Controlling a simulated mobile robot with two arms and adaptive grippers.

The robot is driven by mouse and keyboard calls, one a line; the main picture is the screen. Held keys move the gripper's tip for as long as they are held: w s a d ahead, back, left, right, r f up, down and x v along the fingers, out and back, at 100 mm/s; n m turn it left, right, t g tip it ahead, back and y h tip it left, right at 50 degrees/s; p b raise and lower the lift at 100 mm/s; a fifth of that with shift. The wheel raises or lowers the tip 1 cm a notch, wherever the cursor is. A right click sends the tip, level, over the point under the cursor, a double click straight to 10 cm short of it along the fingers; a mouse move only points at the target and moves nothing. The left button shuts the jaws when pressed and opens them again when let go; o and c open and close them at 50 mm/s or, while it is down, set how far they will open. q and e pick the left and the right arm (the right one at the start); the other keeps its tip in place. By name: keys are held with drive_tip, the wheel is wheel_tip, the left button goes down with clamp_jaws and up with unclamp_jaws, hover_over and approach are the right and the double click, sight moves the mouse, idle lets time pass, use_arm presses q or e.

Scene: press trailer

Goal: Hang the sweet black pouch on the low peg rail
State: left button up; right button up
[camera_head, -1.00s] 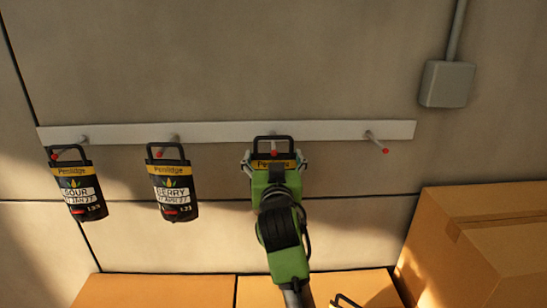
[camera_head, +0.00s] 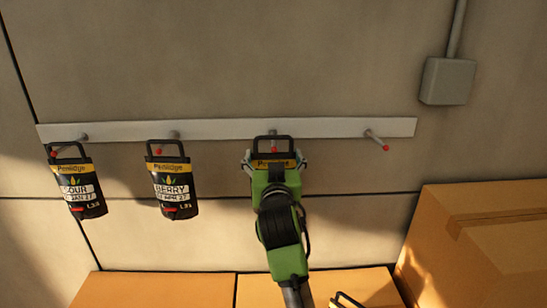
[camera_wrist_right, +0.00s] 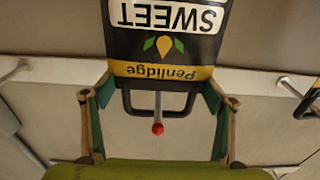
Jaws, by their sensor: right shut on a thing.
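The sweet black pouch (camera_head: 273,163), with a yellow Penlidge band, hangs in front of the white peg rail (camera_head: 335,128); its SWEET label shows upside down in the right wrist view (camera_wrist_right: 165,45). My right gripper (camera_head: 273,167) is shut on the pouch, a finger at each side near its top. A red-tipped peg (camera_wrist_right: 158,125) shows in the pouch's handle loop, and its tip appears in front of the handle bar. The gripper hides the pouch's lower part in the head view. My left gripper is not in view.
A sour pouch (camera_head: 78,190) and a berry pouch (camera_head: 173,187) hang on the pegs to the left. The rightmost peg (camera_head: 376,140) is bare. Cardboard boxes (camera_head: 490,235) stand below and at right. A grey wall box (camera_head: 447,81) is at upper right.

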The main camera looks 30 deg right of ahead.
drive_tip(key=shift+w+d, duration=0.1)
idle(0.6)
drive_tip(key=o, duration=2.2)
